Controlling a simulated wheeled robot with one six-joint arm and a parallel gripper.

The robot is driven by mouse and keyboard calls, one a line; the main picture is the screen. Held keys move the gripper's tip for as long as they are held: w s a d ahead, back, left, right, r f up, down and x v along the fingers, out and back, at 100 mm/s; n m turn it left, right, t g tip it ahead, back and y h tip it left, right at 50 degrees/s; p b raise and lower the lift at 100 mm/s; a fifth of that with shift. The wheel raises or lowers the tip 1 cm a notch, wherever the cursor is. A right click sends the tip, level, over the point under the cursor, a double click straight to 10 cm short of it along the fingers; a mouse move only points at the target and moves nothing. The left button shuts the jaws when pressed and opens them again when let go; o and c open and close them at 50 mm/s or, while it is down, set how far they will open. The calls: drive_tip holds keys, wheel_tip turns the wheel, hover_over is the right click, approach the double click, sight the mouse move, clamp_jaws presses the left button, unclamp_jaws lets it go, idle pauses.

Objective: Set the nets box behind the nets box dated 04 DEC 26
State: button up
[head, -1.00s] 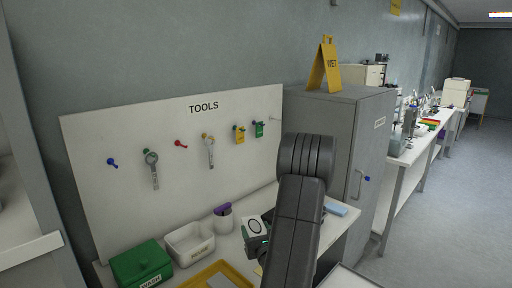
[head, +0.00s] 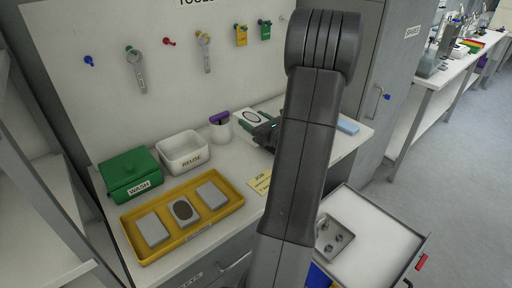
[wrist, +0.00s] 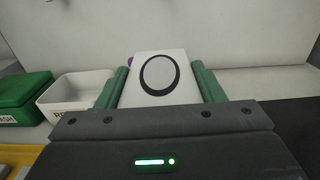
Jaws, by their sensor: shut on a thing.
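My gripper (wrist: 163,93) is shut on a white box with a black oval ring on its face (wrist: 160,78). The green fingers grip its two sides in the wrist view. In the head view the same white box (head: 251,117) shows above the bench, in front of the tool board, left of my dark arm. I cannot read any label or date on it. No box dated 04 DEC 26 can be made out in either view. My arm hides part of the bench and of the gripper.
A yellow tray (head: 176,247) with grey blocks lies at the bench front. Behind it are a green WASH box (head: 130,173), a white REUSE bin (head: 184,153) and a cup (head: 221,131) with a purple thing. An open drawer (head: 378,235) sticks out at the lower right. A grey cabinet (head: 403,60) stands right.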

drive_tip(key=shift+f, duration=4.2)
drive_tip(key=shift+f, duration=0.15)
drive_tip(key=o, duration=0.8)
drive_tip(key=shift+o, duration=0.2)
